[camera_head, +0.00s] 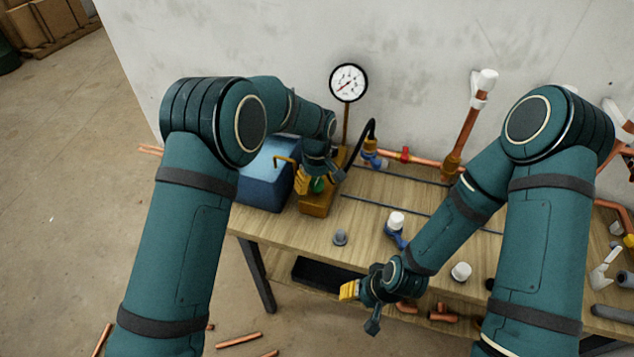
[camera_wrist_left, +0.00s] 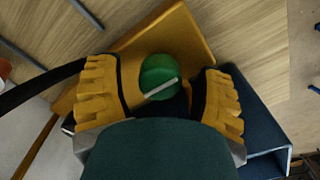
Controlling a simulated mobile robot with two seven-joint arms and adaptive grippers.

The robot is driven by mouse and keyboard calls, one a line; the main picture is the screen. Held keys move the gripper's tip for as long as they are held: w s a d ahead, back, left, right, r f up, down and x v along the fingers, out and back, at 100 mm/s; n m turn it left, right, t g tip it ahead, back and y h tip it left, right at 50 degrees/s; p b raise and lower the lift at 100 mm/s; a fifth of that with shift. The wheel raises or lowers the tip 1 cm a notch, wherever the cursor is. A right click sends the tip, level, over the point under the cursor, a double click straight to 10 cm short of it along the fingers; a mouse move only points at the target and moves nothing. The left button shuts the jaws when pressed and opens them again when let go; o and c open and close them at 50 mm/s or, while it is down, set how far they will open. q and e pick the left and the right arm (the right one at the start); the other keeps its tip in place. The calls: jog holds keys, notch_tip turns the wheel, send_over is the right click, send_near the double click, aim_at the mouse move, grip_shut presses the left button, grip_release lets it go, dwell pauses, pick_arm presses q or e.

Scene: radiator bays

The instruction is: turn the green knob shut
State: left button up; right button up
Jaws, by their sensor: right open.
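The green knob (camera_wrist_left: 158,72) sits on a yellow-brown block and carries a pale bar marker lying slantwise across its top. It also shows in the head view (camera_head: 318,186), partly hidden by my gripper. My left gripper (camera_head: 314,178) is at the knob. In the left wrist view its two yellow-padded fingers stand open on either side of the knob, with a gap on both sides. The yellow-brown block (camera_head: 313,208) stands on the wooden table. My right gripper (camera_head: 360,306) is open and empty over the table's front edge, well apart from the knob.
A blue box (camera_head: 263,180) stands close left of the block. A pressure gauge (camera_head: 348,82) rises behind it, with a black hose (camera_head: 370,135) nearby. Copper pipes with a red fitting (camera_head: 405,154) run along the wall.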

pick_arm(q)
grip_shut()
jog(key=shift+m, duration=0.3)
jog(key=m, duration=0.3)
jog(key=shift+m, duration=0.4)
jog(key=m, duration=0.9)
jog(key=shift+m+p, duration=0.3)
jog(key=shift+m, duration=2)
